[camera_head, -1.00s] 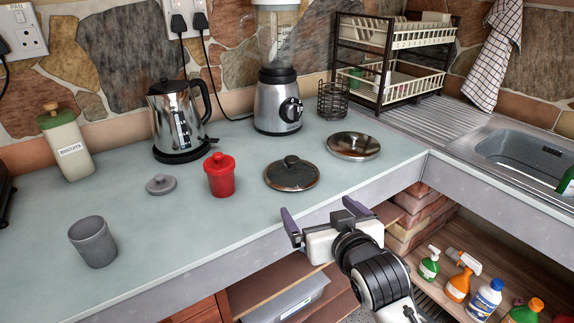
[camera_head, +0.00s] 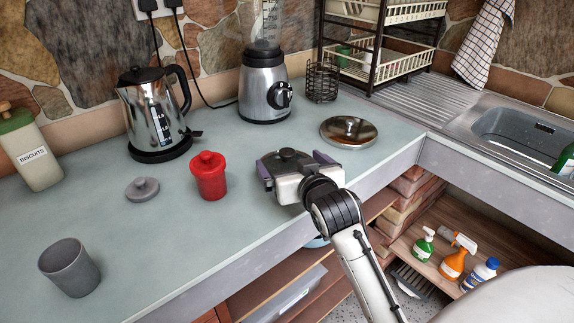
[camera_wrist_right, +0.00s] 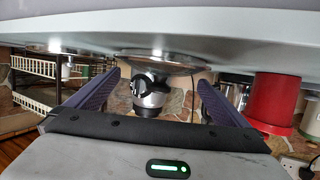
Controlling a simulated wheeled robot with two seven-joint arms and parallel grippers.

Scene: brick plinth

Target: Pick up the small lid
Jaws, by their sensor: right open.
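Three lids lie on the counter in the head view: a small grey lid with a knob (camera_head: 142,189) at left, a dark pan lid with a dark knob (camera_head: 287,153) in the middle, and a shiny steel lid (camera_head: 348,131) at right. My right gripper (camera_head: 292,160) is open and empty at the dark lid, with its fingers toward the lid's left and right sides. The gripper hides much of this lid. In the upside-down right wrist view, the dark lid (camera_wrist_right: 172,65) shows beyond and between the open fingers (camera_wrist_right: 158,92). Contact cannot be told. My left gripper is not in view.
A red canister (camera_head: 209,176) stands left of the dark lid. A grey cup (camera_head: 69,267), kettle (camera_head: 155,115), blender (camera_head: 265,95) and wire holder (camera_head: 322,82) also stand on the counter. The counter's front edge runs below my right arm. The left front counter is mostly clear.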

